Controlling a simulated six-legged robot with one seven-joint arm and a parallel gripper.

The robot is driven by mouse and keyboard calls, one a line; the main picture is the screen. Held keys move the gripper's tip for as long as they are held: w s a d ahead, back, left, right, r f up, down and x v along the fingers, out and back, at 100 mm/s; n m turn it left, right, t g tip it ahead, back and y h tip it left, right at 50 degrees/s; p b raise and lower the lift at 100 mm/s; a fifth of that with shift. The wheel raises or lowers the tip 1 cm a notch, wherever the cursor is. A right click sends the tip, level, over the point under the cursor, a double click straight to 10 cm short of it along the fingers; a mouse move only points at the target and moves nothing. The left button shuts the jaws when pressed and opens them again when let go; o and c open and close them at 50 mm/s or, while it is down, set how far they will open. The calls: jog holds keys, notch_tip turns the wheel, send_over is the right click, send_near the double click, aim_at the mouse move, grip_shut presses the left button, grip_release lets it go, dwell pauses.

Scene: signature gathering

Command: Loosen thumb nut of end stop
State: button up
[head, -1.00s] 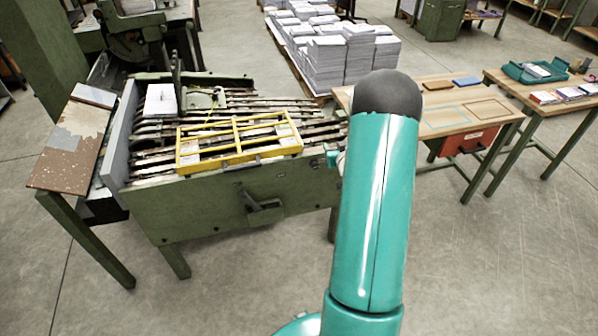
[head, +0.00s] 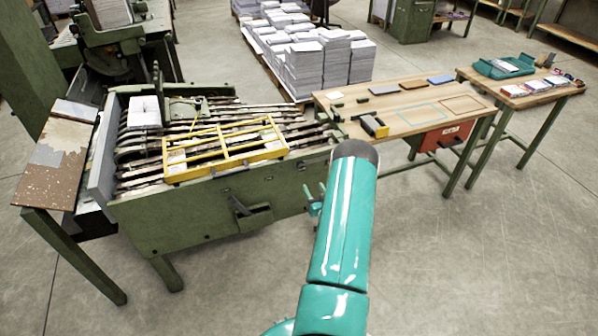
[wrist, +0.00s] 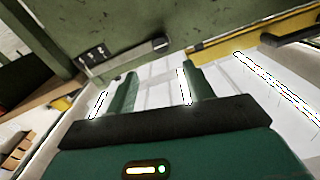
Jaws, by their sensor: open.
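The green machine (head: 200,222) stands left of my arm, with rows of dark rails on top and a yellow frame (head: 222,150) over them. I cannot pick out the thumb nut or the end stop for certain. A small green bracket (head: 185,110) stands on the rails beside a white paper stack. My gripper (head: 314,200) is partly hidden behind my teal arm, beside the machine's right front. In the wrist view my gripper (wrist: 155,90) is open, with nothing between its two fingers. A green panel (wrist: 140,25) with a dark fitting (wrist: 92,56) lies beyond the fingertips.
A second table (head: 530,88) holds a teal tray. Paper stacks (head: 318,60) stand behind. The floor in front is clear.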

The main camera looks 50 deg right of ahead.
aim_at(303, 169)
jog(key=x, duration=1.1)
jog(key=shift+w+d, duration=0.15)
jog(key=shift+w, duration=0.15)
jog(key=c, duration=1)
jog(key=shift+o, duration=0.2)
jog(key=shift+n, duration=0.5)
jog(key=n, duration=0.3)
jog(key=shift+n, duration=0.4)
jog(key=n, duration=0.4)
jog(key=shift+n, duration=0.3)
jog(key=n, duration=0.8)
jog(key=shift+n, duration=0.4)
